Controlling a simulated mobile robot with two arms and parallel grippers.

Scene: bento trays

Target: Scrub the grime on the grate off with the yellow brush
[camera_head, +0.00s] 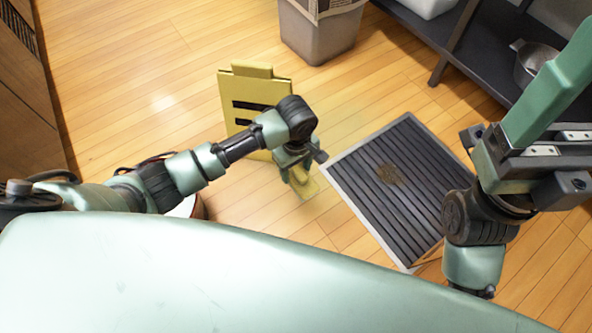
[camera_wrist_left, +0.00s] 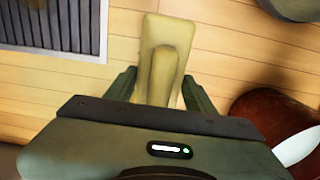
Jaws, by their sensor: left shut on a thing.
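The grate (camera_head: 348,172) is a dark slatted panel with a pale frame, set at floor level right of centre in the head view. A brown patch of grime (camera_head: 390,174) lies on its slats, towards the far side. My left gripper (camera_head: 299,176) is left of the grate, shut on the yellow brush (camera_head: 305,188). The brush (camera_wrist_left: 168,42) fills the middle of the left wrist view, between the fingers, with the grate (camera_wrist_left: 65,25) apart from it at upper left. My right gripper (camera_head: 540,150) is at the right, near the camera; its finger gap is unclear.
A yellow floor sign (camera_head: 235,90) stands behind my left gripper. A grey bin (camera_head: 318,38) and a dark shelf (camera_head: 452,48) with a metal pot (camera_head: 532,62) are at the back. A reddish-brown bucket (camera_wrist_left: 262,108) is near my left arm. Wooden floor around the grate's left side is clear.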

